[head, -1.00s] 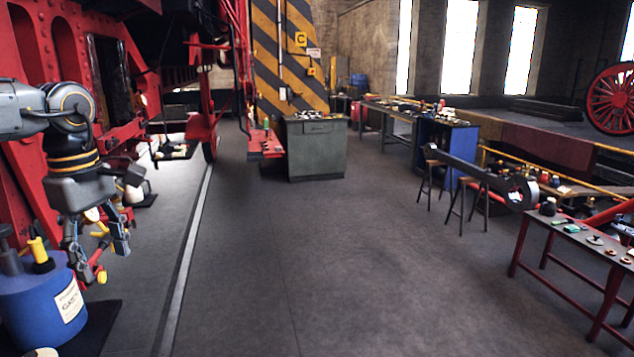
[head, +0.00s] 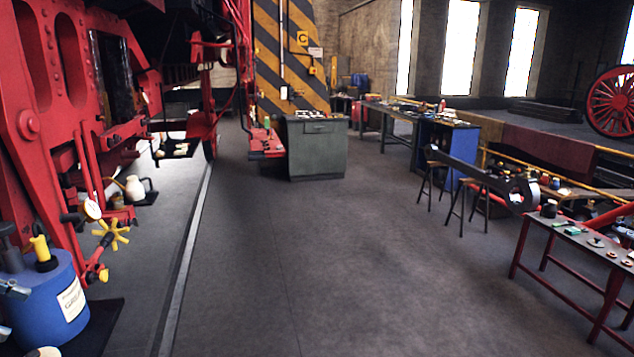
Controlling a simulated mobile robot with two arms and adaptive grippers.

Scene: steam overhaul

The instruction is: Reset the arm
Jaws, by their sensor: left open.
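Only the fingertips of my left gripper (head: 10,308) show in the head view, at the lower left edge. They are apart and open, with nothing seen between them. They appear in front of a blue canister (head: 48,300) with a white label and a yellow-and-black top. The rest of my left arm is out of the picture. My right gripper is not in view.
Red machinery (head: 60,120) with a yellow star-shaped handwheel (head: 111,234) and a gauge (head: 92,209) fills the left side. A grey cabinet (head: 317,155) stands ahead. A table with small parts (head: 572,236) is at right. The middle floor (head: 330,260) is clear.

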